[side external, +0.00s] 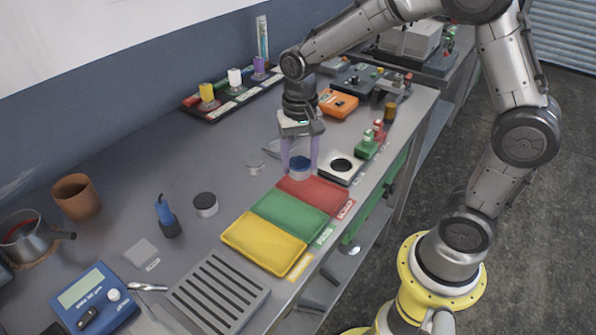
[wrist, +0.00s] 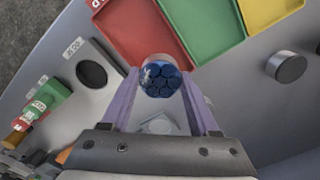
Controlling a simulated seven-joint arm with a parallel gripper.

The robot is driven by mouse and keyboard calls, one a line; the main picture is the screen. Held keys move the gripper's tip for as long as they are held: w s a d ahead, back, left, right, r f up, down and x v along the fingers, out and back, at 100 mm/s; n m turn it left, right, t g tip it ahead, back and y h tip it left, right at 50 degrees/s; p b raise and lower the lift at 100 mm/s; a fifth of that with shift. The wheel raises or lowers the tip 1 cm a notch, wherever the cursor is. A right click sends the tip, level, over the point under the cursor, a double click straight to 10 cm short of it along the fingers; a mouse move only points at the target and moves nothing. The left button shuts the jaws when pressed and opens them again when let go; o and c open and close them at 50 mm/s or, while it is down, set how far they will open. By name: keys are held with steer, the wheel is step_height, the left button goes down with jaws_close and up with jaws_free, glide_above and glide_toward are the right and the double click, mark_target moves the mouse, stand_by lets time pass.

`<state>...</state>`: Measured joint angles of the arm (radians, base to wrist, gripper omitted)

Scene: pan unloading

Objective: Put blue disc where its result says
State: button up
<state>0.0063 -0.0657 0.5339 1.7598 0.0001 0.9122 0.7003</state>
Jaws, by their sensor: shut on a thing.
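My gripper (side external: 300,160) has two purple fingers and is shut on the blue disc (side external: 301,163). In the wrist view the disc (wrist: 161,77) sits between the fingertips (wrist: 160,85), a round piece with several dark blue circles in its face and a pale rim. The disc is held near the far edge of the red tray (side external: 318,196); its exact height is unclear. The green tray (side external: 290,216) and yellow tray (side external: 263,243) lie beside the red one. A green box (side external: 367,150) with small red and green tops stands near the table's front edge; I cannot tell whether either is lit.
A white plate with a black hole (side external: 341,166) lies right of the red tray. A dark round puck (side external: 205,204), a blue-handled tool (side external: 166,216), a grey slotted rack (side external: 217,291) and a blue meter (side external: 93,299) are to the left. An orange device (side external: 338,103) stands behind.

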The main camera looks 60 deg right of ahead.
mark_target(298, 173)
steer(key=shift+w+f, duration=0.15)
steer(key=shift+f, duration=0.8)
steer(key=shift+w+f, duration=0.1)
steer(key=shift+f, duration=0.8)
steer(key=shift+f, duration=0.1)
steer(key=o, duration=1.1)
steer(key=shift+o, duration=0.2)
step_height(298, 173, up, 12)
steer(key=s+r+n+t, duration=0.3)
steer(key=s+n+t, duration=0.2)
steer(key=s, duration=1.3)
steer(key=n, duration=0.3)
steer(key=shift+s+t, duration=0.3)
